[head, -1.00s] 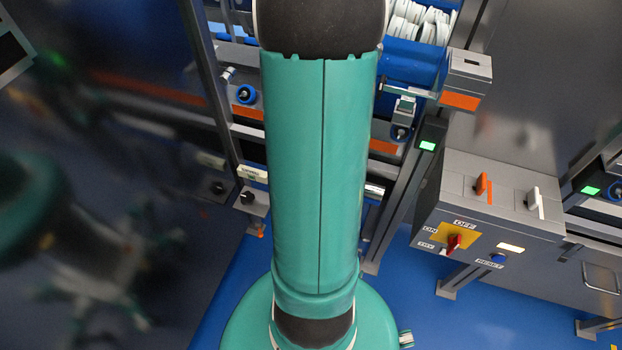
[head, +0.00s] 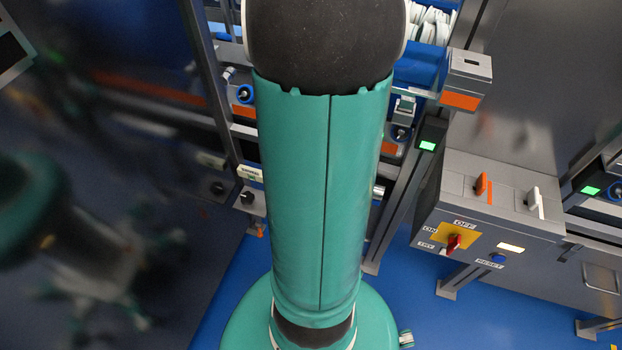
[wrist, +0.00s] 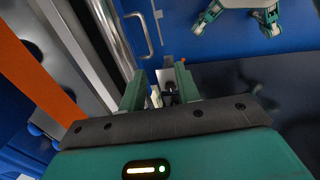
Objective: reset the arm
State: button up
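My arm stands upright through the middle of the head view, a green link topped by a dark joint. It hides part of the rack behind it. My gripper (wrist: 158,82) shows only in the wrist view. Its two green fingers are apart, with small pale and dark parts visible between them. I cannot make out any held object.
A grey control box (head: 500,205) with a red switch (head: 453,243) and a blue button (head: 497,258) stands right of my arm. A blue tub (head: 415,65) with white discs (head: 432,25) sits behind. Blue floor (head: 400,310) lies below. A metal handle (wrist: 140,35) shows beyond my gripper.

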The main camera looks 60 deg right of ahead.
dwell(0.5)
jog(key=w+a+r+m+t+h, duration=0.1)
jog(key=w+a+r+t, duration=0.1)
jog(key=w+a+r, duration=1.15)
jog(key=s+a+r+t+y, duration=0.3)
jog(key=a+r, duration=0.9)
jog(key=a, duration=0.4)
jog(key=shift+a+r+m, duration=0.15)
jog(key=shift+r+m, duration=0.1)
jog(key=shift+m, duration=0.05)
jog(key=shift+s+d, duration=0.15)
jog(key=shift+d, duration=0.05)
